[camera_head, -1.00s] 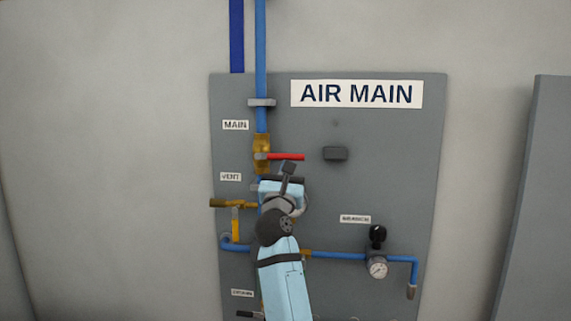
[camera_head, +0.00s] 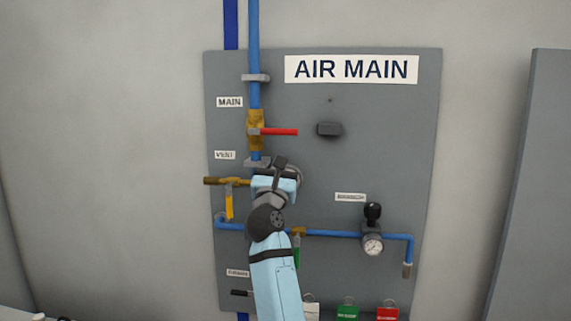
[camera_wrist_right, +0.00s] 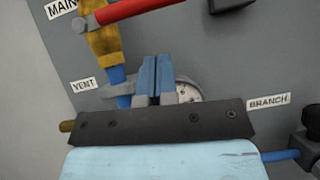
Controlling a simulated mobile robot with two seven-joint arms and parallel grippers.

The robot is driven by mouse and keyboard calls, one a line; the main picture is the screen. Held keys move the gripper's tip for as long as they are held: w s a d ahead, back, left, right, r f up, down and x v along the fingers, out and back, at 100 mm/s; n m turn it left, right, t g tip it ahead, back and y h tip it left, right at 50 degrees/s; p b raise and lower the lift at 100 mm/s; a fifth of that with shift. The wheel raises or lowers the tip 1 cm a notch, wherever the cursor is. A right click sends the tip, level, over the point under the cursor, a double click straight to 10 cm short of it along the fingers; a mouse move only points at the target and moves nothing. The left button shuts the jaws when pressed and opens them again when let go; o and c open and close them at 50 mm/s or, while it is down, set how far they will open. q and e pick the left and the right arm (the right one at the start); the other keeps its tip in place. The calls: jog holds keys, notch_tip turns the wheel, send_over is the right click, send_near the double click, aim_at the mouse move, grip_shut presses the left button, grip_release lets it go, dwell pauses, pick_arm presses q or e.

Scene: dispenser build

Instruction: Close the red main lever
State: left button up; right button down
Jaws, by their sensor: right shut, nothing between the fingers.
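The red main lever (camera_head: 280,131) points right from the brass valve (camera_head: 256,128) beside the MAIN label, across the vertical blue pipe. Its handle (camera_wrist_right: 135,10) also shows at the top of the right wrist view, partly cut off by the edge. My right gripper (camera_head: 281,162) is below the lever, in front of the panel and apart from the lever. Its two blue fingers (camera_wrist_right: 155,80) are together with nothing between them. They cover part of a round gauge (camera_wrist_right: 188,92) behind. My left gripper is not in view.
The grey panel (camera_head: 400,150) carries a brass vent valve with a yellow lever (camera_head: 229,203) at left, a dark block (camera_head: 329,129) right of the red lever, and a regulator with gauge (camera_head: 372,243) at lower right. Green and red clipped tags hang along the bottom.

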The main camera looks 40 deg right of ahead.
jog(key=b+v, duration=0.2)
jog(key=v, duration=0.7)
jog(key=shift+s, duration=0.25)
jog(key=shift+a, duration=0.15)
